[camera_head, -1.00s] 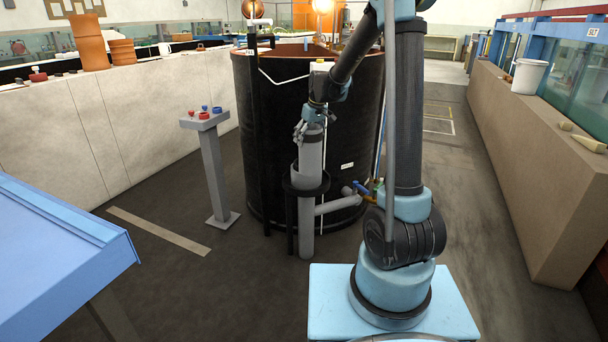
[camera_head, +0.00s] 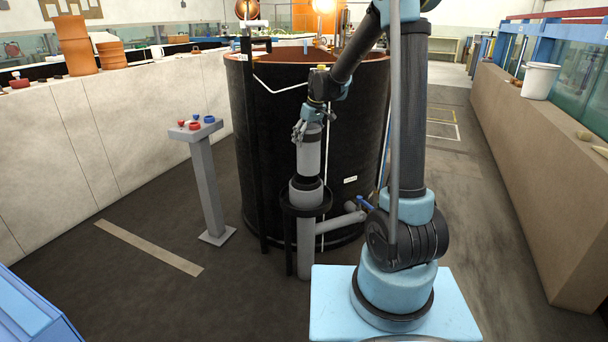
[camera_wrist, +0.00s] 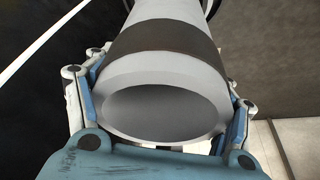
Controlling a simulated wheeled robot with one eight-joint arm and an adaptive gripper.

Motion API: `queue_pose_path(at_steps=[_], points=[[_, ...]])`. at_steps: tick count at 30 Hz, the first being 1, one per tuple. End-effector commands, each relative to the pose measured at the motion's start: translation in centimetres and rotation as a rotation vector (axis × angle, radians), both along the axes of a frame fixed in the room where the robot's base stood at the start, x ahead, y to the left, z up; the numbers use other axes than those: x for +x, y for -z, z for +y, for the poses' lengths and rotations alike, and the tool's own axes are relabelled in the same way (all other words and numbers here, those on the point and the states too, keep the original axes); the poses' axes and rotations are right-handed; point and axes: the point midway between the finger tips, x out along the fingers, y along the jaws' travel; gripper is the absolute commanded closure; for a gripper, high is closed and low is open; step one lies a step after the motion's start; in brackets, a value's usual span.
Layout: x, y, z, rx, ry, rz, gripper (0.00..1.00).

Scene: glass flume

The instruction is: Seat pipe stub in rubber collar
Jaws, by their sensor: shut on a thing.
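My gripper (camera_head: 309,133) is shut on the upper end of a grey pipe stub (camera_head: 309,155), which stands close to upright. In the wrist view the stub's open end (camera_wrist: 160,112) faces the camera between the fingers (camera_wrist: 160,100). A dark band (camera_wrist: 168,38) circles the grey pipe; it also shows below the stub in the head view (camera_head: 308,182). I cannot tell whether this band is the rubber collar or part of the stub. Below it, a grey pipe end (camera_head: 306,197) sits within a black ring (camera_head: 289,206) atop a grey standpipe (camera_head: 305,252). The stub's lower end is not clearly visible.
A large black tank (camera_head: 350,130) stands directly behind the pipes. A grey pedestal (camera_head: 207,180) with small red and blue parts is to the left. A blue table corner (camera_head: 30,312) is at lower left. Open floor (camera_head: 130,220) lies between.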

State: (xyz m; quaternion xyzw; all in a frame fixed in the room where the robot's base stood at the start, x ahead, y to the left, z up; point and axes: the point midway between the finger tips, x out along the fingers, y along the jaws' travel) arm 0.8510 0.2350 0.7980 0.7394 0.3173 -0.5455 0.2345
Motion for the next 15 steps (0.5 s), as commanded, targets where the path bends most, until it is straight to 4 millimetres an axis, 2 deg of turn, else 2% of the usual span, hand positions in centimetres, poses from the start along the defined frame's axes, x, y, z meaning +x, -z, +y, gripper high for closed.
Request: queue_pose_path(at_steps=[6,15], points=[[-0.4,3.4,1.5,0.000,-0.018,0.000,0.82],[-0.5,5.6,2.0,0.000,-0.024,0.000,0.82]])
